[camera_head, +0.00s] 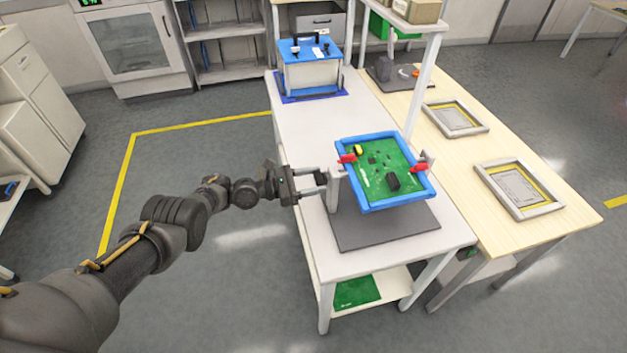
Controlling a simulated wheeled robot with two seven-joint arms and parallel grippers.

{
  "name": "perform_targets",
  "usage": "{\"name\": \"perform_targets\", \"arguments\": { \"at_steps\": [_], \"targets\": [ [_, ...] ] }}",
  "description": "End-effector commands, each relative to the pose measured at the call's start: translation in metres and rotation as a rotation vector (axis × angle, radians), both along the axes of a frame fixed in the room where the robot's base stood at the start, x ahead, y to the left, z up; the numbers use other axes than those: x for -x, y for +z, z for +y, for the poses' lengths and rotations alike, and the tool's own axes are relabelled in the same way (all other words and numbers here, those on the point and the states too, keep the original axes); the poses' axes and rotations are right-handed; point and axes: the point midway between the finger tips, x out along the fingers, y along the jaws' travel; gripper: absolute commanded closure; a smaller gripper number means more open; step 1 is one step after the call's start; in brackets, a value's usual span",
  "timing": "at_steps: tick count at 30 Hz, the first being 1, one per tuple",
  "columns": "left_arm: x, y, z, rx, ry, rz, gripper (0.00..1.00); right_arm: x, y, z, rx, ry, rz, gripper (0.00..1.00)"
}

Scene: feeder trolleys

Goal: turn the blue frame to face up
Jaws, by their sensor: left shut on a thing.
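The blue frame (402,202) holds a green board (377,181) with dark parts, and this side shows to the camera. The frame looks tilted toward me. It hangs between the left post (333,194) and the right post (429,163) of a stand on a dark grey base plate (385,232). Red clips (347,158) sit at its two sides. My left gripper (314,181) is at the left post's outer side, shut on what looks like the stand's side handle. The fingertips' exact hold is too small to see. My right gripper is out of view.
The stand is on a white table (295,130) with a blue-topped box (310,72) at its far end. A wooden table (465,165) on the right holds two grey frames (518,188). A shelf post (424,80) rises behind the blue frame. The floor on the left is open.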

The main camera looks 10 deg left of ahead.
Motion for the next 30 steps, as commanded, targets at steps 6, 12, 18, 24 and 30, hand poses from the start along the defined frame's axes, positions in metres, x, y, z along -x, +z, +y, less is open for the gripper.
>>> {"name": "perform_targets", "arguments": {
  "at_steps": [6, 12, 18, 24, 30],
  "targets": [
    [0.0007, -0.0014, -0.0001, 0.019, -0.002, 0.063, 0.87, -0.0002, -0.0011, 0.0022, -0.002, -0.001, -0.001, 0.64],
    [0.001, -0.0017, -0.0001, 0.028, -0.002, 0.086, 0.86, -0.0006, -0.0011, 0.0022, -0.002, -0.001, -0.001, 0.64],
    [0.0012, -0.0018, -0.0001, 0.029, -0.002, 0.089, 0.86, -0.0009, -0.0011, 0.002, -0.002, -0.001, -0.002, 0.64],
    [0.0012, -0.0019, -0.0001, 0.029, -0.001, 0.089, 0.39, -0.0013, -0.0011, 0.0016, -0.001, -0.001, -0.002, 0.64],
    [0.0007, -0.0011, 0.0001, 0.029, -0.001, 0.085, 0.24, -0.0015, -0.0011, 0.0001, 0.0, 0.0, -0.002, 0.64]
  ]
}}
